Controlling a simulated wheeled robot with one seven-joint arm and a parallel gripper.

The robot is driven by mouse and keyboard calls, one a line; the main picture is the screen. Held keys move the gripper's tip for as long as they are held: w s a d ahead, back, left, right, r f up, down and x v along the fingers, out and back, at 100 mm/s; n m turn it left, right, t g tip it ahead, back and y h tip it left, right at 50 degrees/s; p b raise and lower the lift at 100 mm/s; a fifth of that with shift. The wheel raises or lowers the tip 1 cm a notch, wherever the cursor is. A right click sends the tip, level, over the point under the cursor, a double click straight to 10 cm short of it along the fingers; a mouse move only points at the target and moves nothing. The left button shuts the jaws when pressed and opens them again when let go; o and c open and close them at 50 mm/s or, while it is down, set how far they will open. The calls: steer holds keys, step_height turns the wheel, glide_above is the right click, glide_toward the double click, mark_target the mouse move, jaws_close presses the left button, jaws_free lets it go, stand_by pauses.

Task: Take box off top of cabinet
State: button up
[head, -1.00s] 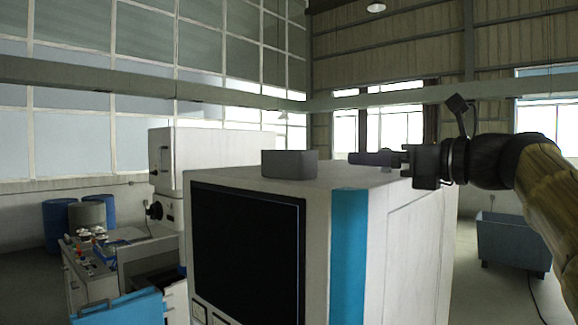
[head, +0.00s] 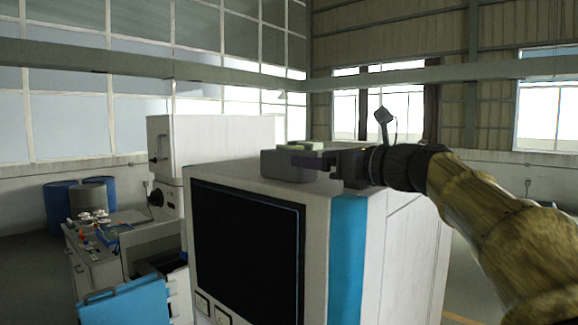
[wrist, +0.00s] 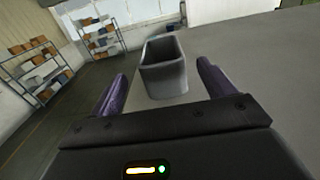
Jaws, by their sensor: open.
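A small grey open-topped box (head: 284,167) stands upright on the flat top of the white cabinet (head: 317,213), which has a dark front panel and a blue stripe. It also shows in the wrist view (wrist: 165,82), between and just ahead of the finger lines. My gripper (head: 307,161) is open, with purple fingers. In the head view its fingertips overlap the box's right side. In the wrist view one finger is left of the box and one right, with a gap on each side. The box's inside looks shadowed, and I cannot tell if it is empty.
Pale yellow-green shapes (head: 300,146) show at the box's rim; I cannot tell what they are. The cabinet top (wrist: 250,75) is clear right of the box. A white machine (head: 215,145) stands behind left. Shelves with cartons (wrist: 35,68) stand beyond, across open floor.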

mark_target(311, 155)
steer(key=shift+w, duration=0.1)
steer(key=p+x, duration=0.2)
steer(key=r+p+x, duration=0.1)
steer(key=p+x, duration=0.1)
steer(key=shift+w, duration=0.15)
steer(key=shift+w+a+f, duration=0.25)
steer(key=shift+w+a, duration=0.1)
steer(key=shift+a, duration=0.1)
steer(key=shift+s, duration=0.1)
steer(key=shift+w, duration=0.25)
steer(key=c, duration=0.4)
steer(key=shift+s, duration=0.35)
steer(key=c, duration=0.7)
steer(key=shift+w, duration=0.1)
